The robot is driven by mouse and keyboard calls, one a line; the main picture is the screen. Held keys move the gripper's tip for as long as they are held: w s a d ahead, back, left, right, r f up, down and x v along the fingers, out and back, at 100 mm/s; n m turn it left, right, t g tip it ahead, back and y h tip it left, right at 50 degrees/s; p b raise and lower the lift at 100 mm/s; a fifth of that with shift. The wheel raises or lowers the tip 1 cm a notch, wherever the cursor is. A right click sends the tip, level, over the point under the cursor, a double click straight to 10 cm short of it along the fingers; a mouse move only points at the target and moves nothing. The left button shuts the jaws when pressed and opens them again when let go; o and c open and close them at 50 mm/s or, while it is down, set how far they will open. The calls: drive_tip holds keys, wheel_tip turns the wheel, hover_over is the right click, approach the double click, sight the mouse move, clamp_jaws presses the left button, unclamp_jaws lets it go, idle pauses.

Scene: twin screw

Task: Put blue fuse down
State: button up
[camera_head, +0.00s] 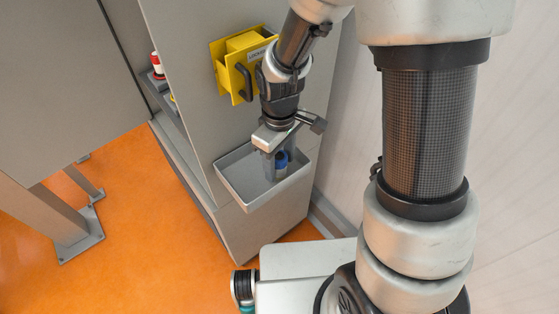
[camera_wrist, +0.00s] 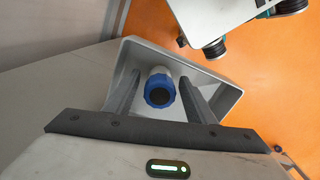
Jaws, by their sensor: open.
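The blue fuse (camera_wrist: 159,88) has a blue ring with a dark centre and a whitish body. In the wrist view it is between the two fingers of my gripper (camera_wrist: 160,92), with a gap visible on each side. In the head view the blue fuse (camera_head: 281,159) is partly hidden behind a finger. My gripper (camera_head: 279,166) points down into the grey tray (camera_head: 234,187) on the cabinet side, and its fingers are open. The tray's rim also shows in the wrist view (camera_wrist: 180,52). I cannot tell whether the fuse touches the tray floor.
A yellow box with a handle (camera_head: 236,62) is fixed to the grey cabinet (camera_head: 183,75) above the tray. A red and white item (camera_head: 157,65) sits on a shelf at the left. The orange floor (camera_head: 150,240) is clear in front.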

sight(280, 156)
wheel_tip(280, 156, up, 13)
drive_tip(key=p, duration=0.1)
drive_tip(key=s+d+r+m+t, duration=0.5)
drive_tip(key=s+d+r+m, duration=0.4)
drive_tip(key=r, duration=0.4)
drive_tip(key=shift+s+d+r+m+t, duration=0.35)
drive_tip(key=shift+s+d, duration=0.25)
drive_tip(key=shift+d, duration=0.25)
drive_tip(key=shift+c, duration=0.4)
drive_tip(key=c, duration=0.4)
